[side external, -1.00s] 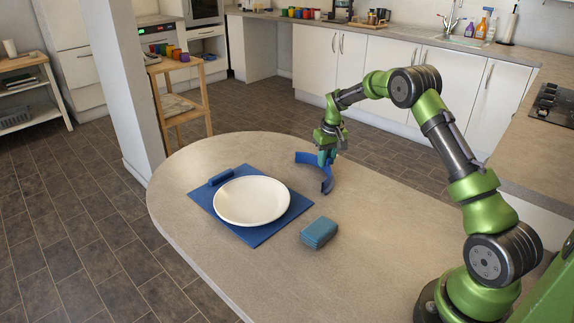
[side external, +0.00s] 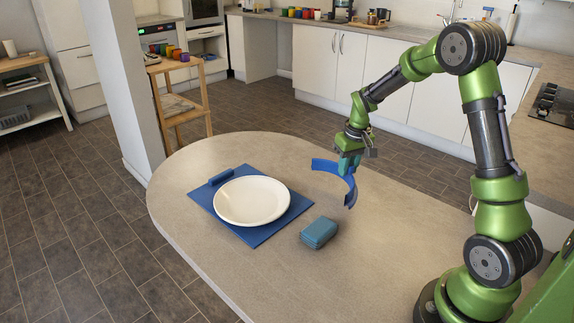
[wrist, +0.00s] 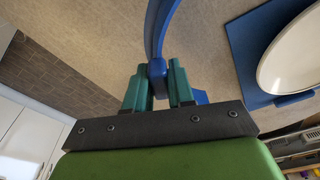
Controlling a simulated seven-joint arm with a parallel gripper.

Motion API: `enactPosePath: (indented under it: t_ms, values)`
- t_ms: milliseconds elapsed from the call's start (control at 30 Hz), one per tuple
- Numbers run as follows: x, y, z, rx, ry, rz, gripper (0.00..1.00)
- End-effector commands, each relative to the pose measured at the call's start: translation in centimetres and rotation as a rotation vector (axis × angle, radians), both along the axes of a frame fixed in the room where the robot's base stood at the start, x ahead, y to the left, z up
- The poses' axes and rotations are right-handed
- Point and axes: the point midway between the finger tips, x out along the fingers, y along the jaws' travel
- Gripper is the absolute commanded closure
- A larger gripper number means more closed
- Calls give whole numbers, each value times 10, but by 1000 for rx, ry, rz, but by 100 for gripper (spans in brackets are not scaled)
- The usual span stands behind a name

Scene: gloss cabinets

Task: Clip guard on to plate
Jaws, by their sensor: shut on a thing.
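The white plate (side external: 252,201) lies on a blue mat (side external: 259,237) on the rounded table; its edge also shows at the right of the wrist view (wrist: 292,55). The guard is a curved blue strip (side external: 328,166). My gripper (side external: 348,165) is shut on the guard and holds it above the table, to the right of the plate and apart from it. In the wrist view the teal fingers (wrist: 156,88) pinch a thick part of the guard (wrist: 157,66), and the arc runs away from them. The guard's far end is cut off there.
A blue roll (side external: 220,177) lies at the mat's back left edge. A teal folded cloth or box (side external: 319,232) sits on the table to the right of the mat. The tabletop (side external: 245,150) is otherwise clear. A grey pillar (side external: 128,85) stands behind the table's left end.

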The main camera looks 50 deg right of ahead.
Motion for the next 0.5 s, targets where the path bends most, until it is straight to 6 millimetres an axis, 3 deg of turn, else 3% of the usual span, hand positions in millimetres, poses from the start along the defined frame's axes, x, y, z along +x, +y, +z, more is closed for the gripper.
enactPosePath:
  t_ms: [133,300,367,500]
  values:
    - [-21,10,3,1,-1,0,100]
    - [-27,25,0,3,6,25,100]
    - [-18,34,-2,-2,6,58,100]
    - [25,61,5,-16,-4,125,100]
